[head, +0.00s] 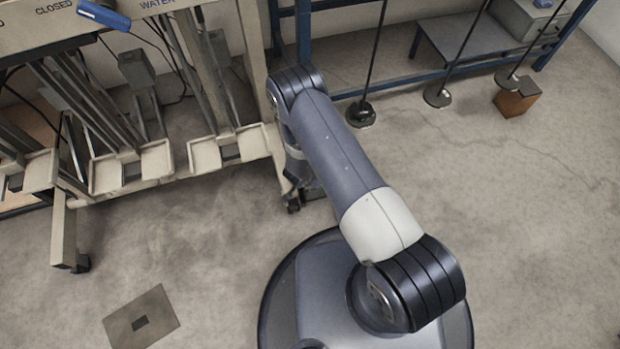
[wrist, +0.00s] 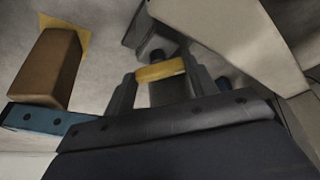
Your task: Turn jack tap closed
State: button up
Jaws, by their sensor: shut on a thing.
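In the wrist view my gripper (wrist: 160,72) is shut on a short yellow bar (wrist: 158,71), which lies across between the two dark fingers. The bar looks like a tap handle, but I cannot tell from its shape alone that it is the jack tap. Its mount is mostly hidden. In the head view my arm reaches up to the right end of the beige lever frame (head: 258,70). The gripper and the tap do not show there, hidden by the arm or the frame.
A blue rack (head: 400,78) stands at the back right. The wrist view has a brown block (wrist: 48,65) at left. Open floor (head: 540,220) lies right.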

jog(key=shift+w+a+m+g+h, duration=0.15)
jog(key=shift+m+h, duration=0.15)
jog(key=shift+m, duration=0.55)
jog(key=shift+s+m+g+h, duration=0.15)
jog(key=shift+m+h, duration=0.15)
jog(key=shift+m, duration=0.55)
jog(key=shift+w+m, duration=0.15)
jog(key=shift+m, duration=0.15)
jog(key=o, duration=1)
jog(key=shift+r, duration=0.1)
jog(key=p+v, duration=0.4)
jog(key=v, duration=0.6)
jog(key=shift+a+r, duration=0.15)
jog(key=shift+r, duration=0.15)
